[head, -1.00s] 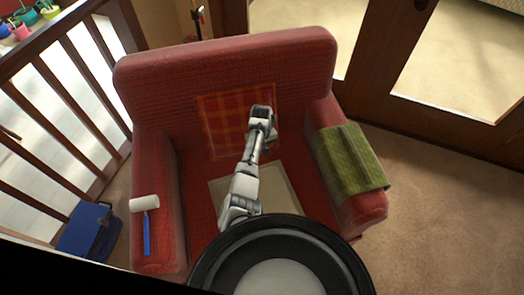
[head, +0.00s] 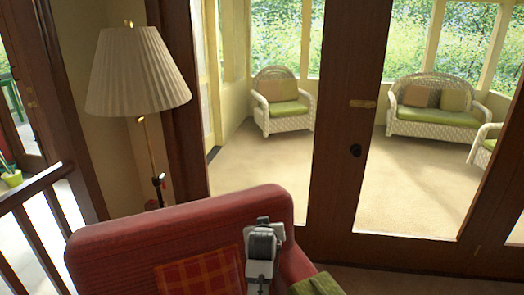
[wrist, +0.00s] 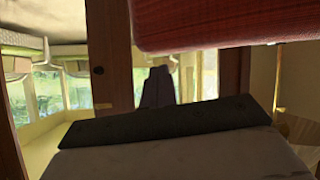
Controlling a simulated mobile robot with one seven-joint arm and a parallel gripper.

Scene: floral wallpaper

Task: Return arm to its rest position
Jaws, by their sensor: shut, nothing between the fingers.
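My gripper (head: 263,222) is at the upper end of my grey and white arm, pointing up in front of the red armchair's back, right of centre. In the wrist view my gripper (wrist: 156,87) shows as dark shut fingers with nothing held. The red armchair (head: 165,229) fills the lower part of the head view, and its seat is out of frame. Its red fabric (wrist: 225,22) also shows at the top of the wrist view, which appears upside down. Most of my arm is below the head view's edge.
An orange plaid patch (head: 200,275) lies on the chair back. A green cloth (head: 316,285) is at lower right. A pleated floor lamp (head: 135,72) stands behind the chair. A wooden railing (head: 35,190) is at left. Glazed doors (head: 336,130) open onto wicker seats (head: 283,108).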

